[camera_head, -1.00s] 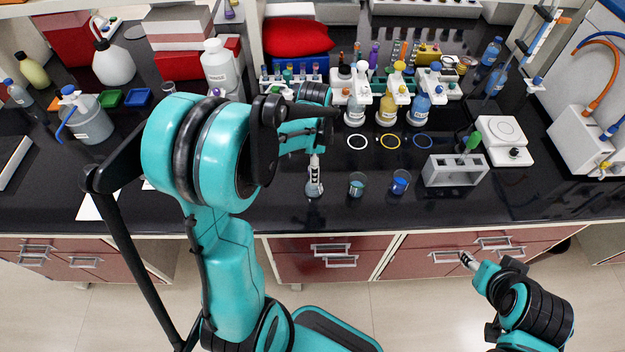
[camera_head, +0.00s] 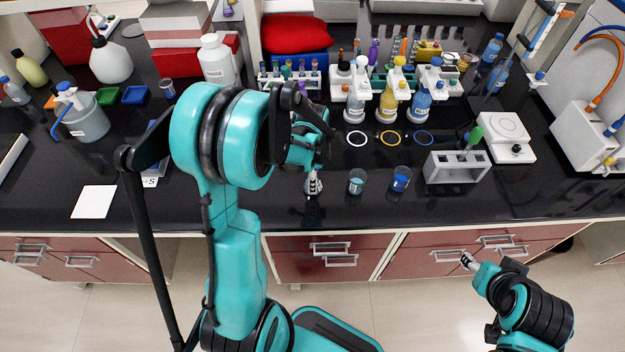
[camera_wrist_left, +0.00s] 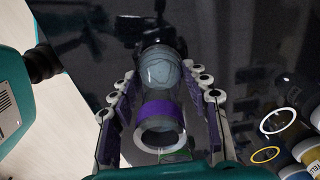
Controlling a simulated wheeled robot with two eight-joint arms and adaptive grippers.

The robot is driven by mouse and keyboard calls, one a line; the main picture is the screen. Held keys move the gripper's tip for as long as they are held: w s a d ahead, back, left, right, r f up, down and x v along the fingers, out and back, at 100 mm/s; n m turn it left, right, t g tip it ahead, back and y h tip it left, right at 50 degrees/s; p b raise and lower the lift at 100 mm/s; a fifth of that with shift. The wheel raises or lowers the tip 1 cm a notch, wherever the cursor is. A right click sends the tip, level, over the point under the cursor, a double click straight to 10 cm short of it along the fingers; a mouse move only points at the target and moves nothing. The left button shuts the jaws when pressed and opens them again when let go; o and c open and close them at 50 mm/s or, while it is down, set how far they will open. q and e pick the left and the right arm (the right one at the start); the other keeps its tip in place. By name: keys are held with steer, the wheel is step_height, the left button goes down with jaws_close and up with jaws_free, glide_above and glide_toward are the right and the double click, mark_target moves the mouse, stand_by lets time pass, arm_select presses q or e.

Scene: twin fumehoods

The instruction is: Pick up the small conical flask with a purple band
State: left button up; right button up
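The small conical flask with a purple band stands near the front of the black bench; in the head view its base (camera_head: 313,189) shows below my left gripper (camera_head: 313,178). In the left wrist view I see the flask (camera_wrist_left: 160,70) from above, with its round mouth towards me and the purple band around its neck. My left gripper (camera_wrist_left: 162,112) is open, with one finger on each side of the neck and dark gaps between pads and glass. My right gripper (camera_head: 466,260) is low at the right, in front of the drawers, away from the flask; its fingers are too small to judge.
A grey rack (camera_head: 457,170) is further right. Behind are coloured rings and bottles in white holders (camera_head: 388,108).

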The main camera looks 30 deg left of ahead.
arm_select(q)
steer(key=shift+c, duration=1)
